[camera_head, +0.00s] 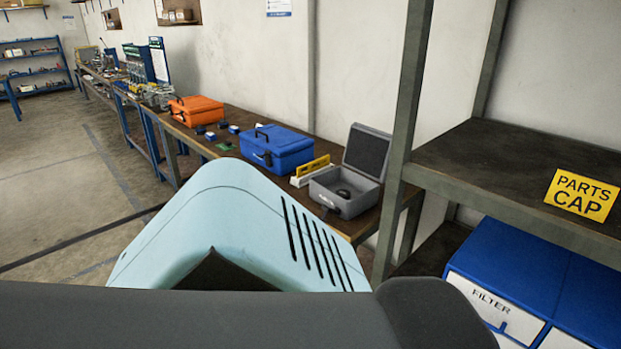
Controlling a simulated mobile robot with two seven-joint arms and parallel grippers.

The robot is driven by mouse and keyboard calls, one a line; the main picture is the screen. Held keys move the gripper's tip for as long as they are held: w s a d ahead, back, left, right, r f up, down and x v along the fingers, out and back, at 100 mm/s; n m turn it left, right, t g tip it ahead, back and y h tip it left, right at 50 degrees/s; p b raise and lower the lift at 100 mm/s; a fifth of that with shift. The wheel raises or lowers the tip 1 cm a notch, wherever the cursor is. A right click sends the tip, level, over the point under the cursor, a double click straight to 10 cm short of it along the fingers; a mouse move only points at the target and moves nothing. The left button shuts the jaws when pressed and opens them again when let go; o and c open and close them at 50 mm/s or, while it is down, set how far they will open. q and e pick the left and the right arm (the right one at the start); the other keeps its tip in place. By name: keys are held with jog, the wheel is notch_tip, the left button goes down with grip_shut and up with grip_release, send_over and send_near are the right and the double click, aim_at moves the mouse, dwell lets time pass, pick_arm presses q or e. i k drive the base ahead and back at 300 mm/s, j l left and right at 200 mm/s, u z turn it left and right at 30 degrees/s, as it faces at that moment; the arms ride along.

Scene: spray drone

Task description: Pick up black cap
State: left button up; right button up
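I cannot make out for certain which thing is the black cap. A dark round item (344,193) lies inside the open grey case (348,208) on the long workbench, and it is too small to identify. A yellow sign reading "PARTS CAP" (581,195) is fixed at the dark shelf (500,165) on the right. No cap shows on the visible part of that shelf. Neither of my grippers is in view.
A blue case (277,150), an orange case (196,111) and a yellow level (312,166) lie on the workbench. A grey shelf post (404,110) stands right of it. Blue bins labelled "FILTER" (492,307) sit under the shelf. The floor (60,180) at left is open.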

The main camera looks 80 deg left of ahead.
aim_at(347, 195)
jog(key=u, duration=2.35)
jog(key=i+j+z, duration=0.1)
jog(key=z, duration=0.7)
jog(key=i+j+z, duration=0.1)
jog(key=j+z, duration=0.2)
jog(key=j, duration=0.15)
jog(key=j+z, duration=0.6)
jog(key=j, duration=1.7)
jog(key=k+j+z, duration=0.15)
jog(key=j, duration=0.75)
